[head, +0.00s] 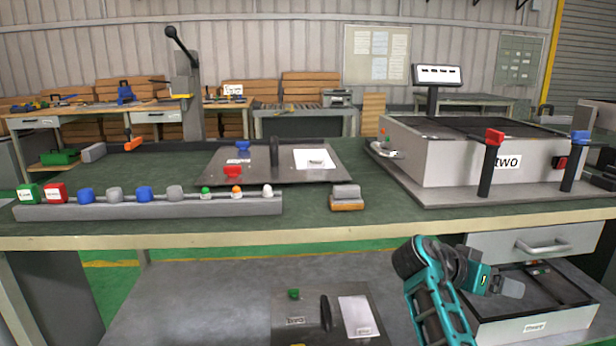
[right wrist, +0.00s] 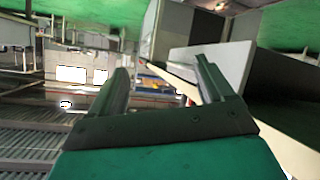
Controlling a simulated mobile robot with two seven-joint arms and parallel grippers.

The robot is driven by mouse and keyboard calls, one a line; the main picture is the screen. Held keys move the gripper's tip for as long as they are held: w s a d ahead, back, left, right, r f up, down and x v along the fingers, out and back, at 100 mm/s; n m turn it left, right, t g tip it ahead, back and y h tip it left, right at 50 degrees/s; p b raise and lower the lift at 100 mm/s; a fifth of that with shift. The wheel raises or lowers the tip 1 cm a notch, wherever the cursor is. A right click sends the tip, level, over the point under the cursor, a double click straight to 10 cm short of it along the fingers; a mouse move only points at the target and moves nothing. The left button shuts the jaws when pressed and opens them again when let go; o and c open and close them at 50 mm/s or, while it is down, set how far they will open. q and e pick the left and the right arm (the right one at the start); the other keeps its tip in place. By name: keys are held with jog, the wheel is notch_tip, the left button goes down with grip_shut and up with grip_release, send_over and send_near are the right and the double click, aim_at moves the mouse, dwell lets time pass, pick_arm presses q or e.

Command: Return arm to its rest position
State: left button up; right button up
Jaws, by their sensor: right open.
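My right arm, teal with dark joints, comes up from the bottom of the head view, in front of the workbench. Its gripper (head: 511,288) points right, below the bench top, in front of the open drawer area. In the right wrist view the two fingers of the right gripper (right wrist: 163,72) stand apart with nothing between them. The wrist picture is tilted and shows shelving and a bench side beyond the fingers. My left arm and gripper are not in view.
The green workbench (head: 310,212) spans the view. It carries a button strip (head: 150,210), a dark plate (head: 215,168) and a grey box labelled "two" (head: 450,165). Below are a lower shelf (head: 200,300) and an open drawer (head: 540,325) close to my right gripper.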

jog(key=s+a+f+n+t+y, duration=0.1)
jog(key=s+a+f+n+y, duration=0.15)
jog(key=s+f, duration=0.55)
jog(key=s+a+f+n+y, duration=0.1)
jog(key=s+f+n+y, duration=0.3)
jog(key=s+f, duration=0.3)
jog(key=s+a+n+y, duration=0.3)
jog(key=s+a, duration=0.2)
jog(key=s, duration=0.4)
jog(key=s+a+n+y, duration=0.3)
jog(key=s+a+n, duration=0.15)
jog(key=s, duration=0.35)
jog(key=w+a+f+t+y, duration=0.35)
jog(key=w+a+t, duration=0.3)
jog(key=w, duration=0.25)
pick_arm(q)
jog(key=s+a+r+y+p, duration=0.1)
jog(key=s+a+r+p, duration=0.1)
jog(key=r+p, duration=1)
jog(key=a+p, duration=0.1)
jog(key=p, duration=0.4)
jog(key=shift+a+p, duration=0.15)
jog(key=shift+p, duration=0.25)
pick_arm(e)
jog(key=s+d+r+h, duration=0.1)
jog(key=d+r, duration=0.3)
jog(key=r, duration=0.8)
jog(key=shift+s+h, duration=0.2)
jog(key=shift+h, duration=0.1)
